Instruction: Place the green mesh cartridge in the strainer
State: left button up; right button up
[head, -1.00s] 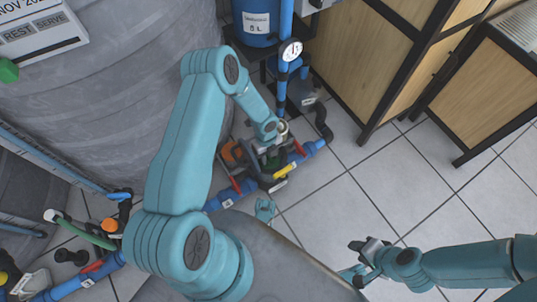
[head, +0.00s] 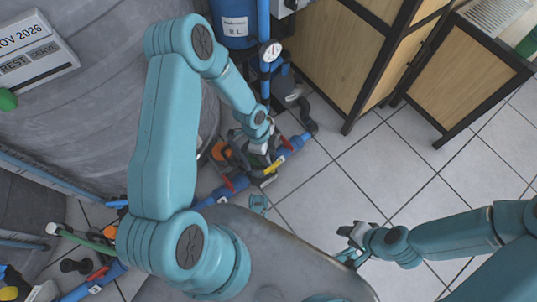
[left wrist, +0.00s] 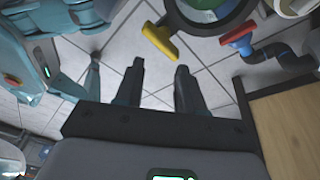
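My left gripper (left wrist: 160,88) is open in the left wrist view, with only floor tiles between its fingers. In the head view the left gripper (head: 258,148) is over the pipe assembly, and the wrist hides part of it. In the left wrist view a dark round housing (left wrist: 178,12), cut off by the top edge, has green inside. It looks like the strainer, but I cannot tell whether the green is the mesh cartridge. The housing lies beyond the fingertips, apart from them. My right gripper (head: 348,244) is over the floor at lower right; its opening is unclear.
A yellow handle (left wrist: 160,42) and a red handle (left wrist: 238,34) flank the housing. A pressure gauge (head: 270,52) stands behind the pipes, near a blue tank (head: 236,22). A wooden cabinet (head: 345,55) stands to the right. The tiled floor (head: 330,190) in the middle is clear.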

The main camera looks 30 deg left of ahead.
pick_arm(q)
jog(key=s+d+r+n, duration=0.3)
jog(key=s+d+n, duration=0.5)
jog(key=n, duration=0.9)
jog(key=s, duration=0.3)
jog(key=shift+n+t+h, duration=0.3)
jog(key=shift+t+h, duration=0.1)
jog(key=shift+d, duration=0.1)
